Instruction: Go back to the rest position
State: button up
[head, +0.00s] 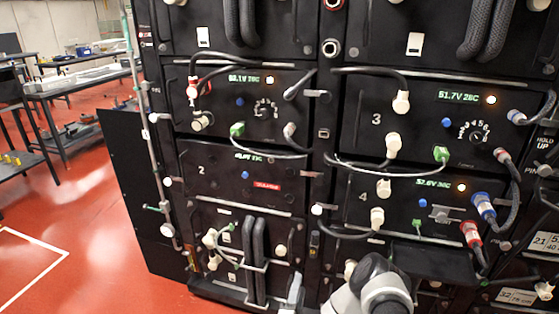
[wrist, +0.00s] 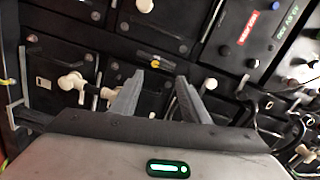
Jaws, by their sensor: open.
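My gripper shows in the wrist view (wrist: 157,97). Its two grey fingers stand apart with nothing between them. In the head view a pale part of my arm is at the bottom centre, in front of the lower part of the battery rack (head: 325,187). The fingers cannot be made out clearly there. The rack is black, with several numbered modules, lit displays, knobs and plugged cables. In the wrist view the rack's dark panels lie beyond the fingers, with a white connector (wrist: 72,81) to their left.
Red floor (head: 85,225) with a white line is open to the left of the rack. Workbenches (head: 80,78) stand at the back left. Looped cables (head: 487,205) with blue and red plugs stick out at the rack's right. Black handles (head: 254,260) stand out at lower left.

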jog(key=w+a+r+n+g+y, duration=0.1)
jog(key=w+a+r+n+y, duration=0.3)
jog(key=w+r+n+y, duration=0.55)
notch_tip(320, 180, up, 15)
jog(key=n+g+h, duration=0.2)
jog(key=n+g, duration=0.2)
jog(key=n, duration=0.1)
jog(key=s+d+r+n+g+h, duration=0.1)
jog(key=s+d+r, duration=0.2)
jog(key=s+r, duration=0.35)
jog(key=s+d+r+n+g+h, duration=0.1)
jog(key=s+d+r+n+g, duration=0.15)
jog(key=s+r, duration=0.45)
jog(key=s+d+r+g, duration=0.1)
jog(key=s+d+r, duration=0.15)
jog(key=s, duration=0.95)
jog(key=s+d+r+g, duration=0.2)
jog(key=s+r, duration=0.2)
jog(key=s, duration=0.9)
notch_tip(320, 180, up, 23)
jog(key=p, duration=2.3)
jog(key=shift+w+d+n+h+p, duration=0.2)
jog(key=shift+n+h+p, duration=0.15)
jog(key=shift+h, duration=0.1)
